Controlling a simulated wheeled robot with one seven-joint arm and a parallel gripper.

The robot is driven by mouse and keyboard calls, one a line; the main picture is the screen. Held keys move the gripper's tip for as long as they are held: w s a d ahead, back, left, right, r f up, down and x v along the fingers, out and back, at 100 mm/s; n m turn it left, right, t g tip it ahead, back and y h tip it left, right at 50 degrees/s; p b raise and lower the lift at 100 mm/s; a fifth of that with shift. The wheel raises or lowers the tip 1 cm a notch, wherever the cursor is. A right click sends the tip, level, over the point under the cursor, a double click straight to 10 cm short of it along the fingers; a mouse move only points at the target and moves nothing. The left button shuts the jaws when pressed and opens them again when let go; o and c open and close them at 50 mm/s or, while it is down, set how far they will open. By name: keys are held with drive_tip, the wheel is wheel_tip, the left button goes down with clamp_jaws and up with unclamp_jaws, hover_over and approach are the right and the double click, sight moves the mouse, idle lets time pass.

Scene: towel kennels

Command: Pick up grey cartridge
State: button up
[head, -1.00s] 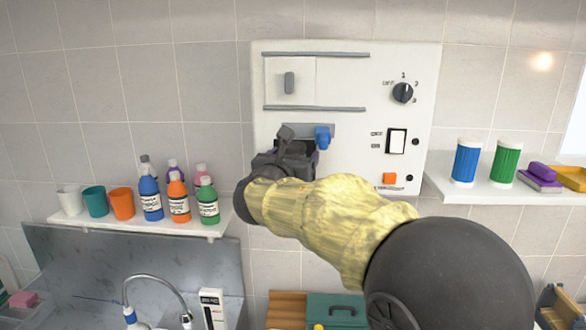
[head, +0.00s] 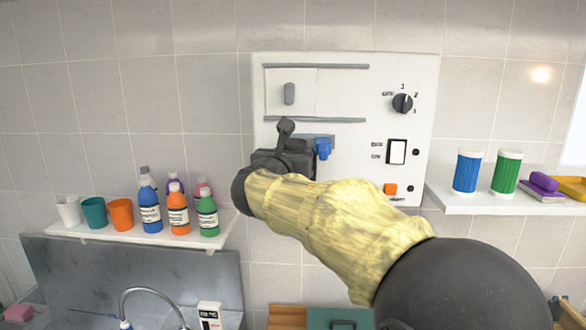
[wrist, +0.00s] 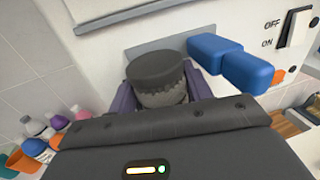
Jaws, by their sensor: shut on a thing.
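The grey cartridge (wrist: 160,78), a short cylinder with a dark smooth cap and a lighter ridged body, is upright in the wrist view. My gripper (wrist: 162,92) is shut on it, with a purple finger on each side. In the head view my gripper (head: 284,160) is in front of the white wall panel (head: 350,85), just left of a blue lever (head: 323,148). The cartridge cannot be made out clearly there. The cartridge's lower end is hidden by my gripper. I cannot tell whether it touches the panel's grey plate (wrist: 165,48) behind it.
The blue lever (wrist: 230,60) juts out close to my right finger. The panel also has a knob (head: 402,103), a switch (head: 397,151) and an orange button (head: 390,189). A shelf (head: 140,237) with bottles and cups is left; another shelf (head: 480,203) with canisters is right.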

drive_tip(key=b+v, duration=0.6)
drive_tip(key=v, duration=1.2)
drive_tip(key=shift+r+b, duration=0.25)
drive_tip(key=shift+b, duration=0.1)
